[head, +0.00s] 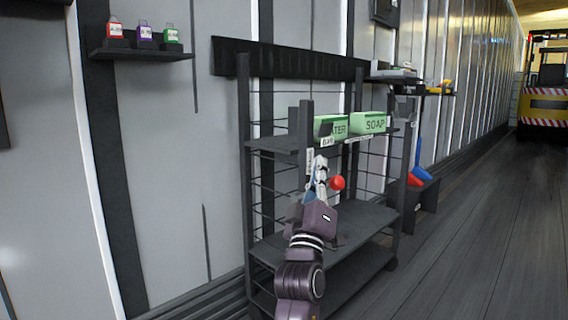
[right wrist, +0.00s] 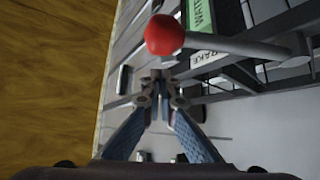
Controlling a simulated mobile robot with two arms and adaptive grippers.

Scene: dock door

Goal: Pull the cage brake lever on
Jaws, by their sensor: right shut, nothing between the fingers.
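The brake lever shows as a red ball knob (head: 337,183) in the head view, at the front of the dark roll cage (head: 350,222). In the right wrist view the red knob (right wrist: 164,35) sits on a grey rod (right wrist: 245,46) running to the right, near a label that seems to read BRAKE (right wrist: 207,57). My right gripper (head: 320,166) is shut and empty, just left of the knob in the head view. In the right wrist view its fingertips (right wrist: 157,79) are below the knob; I cannot tell whether they touch it. My left gripper is not in view.
Green boxes marked SOAP (head: 369,123) and WATER (head: 330,127) stand on the cage's upper shelf. A yellow forklift (head: 543,105) stands far right. The plank floor (head: 480,230) at right is clear.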

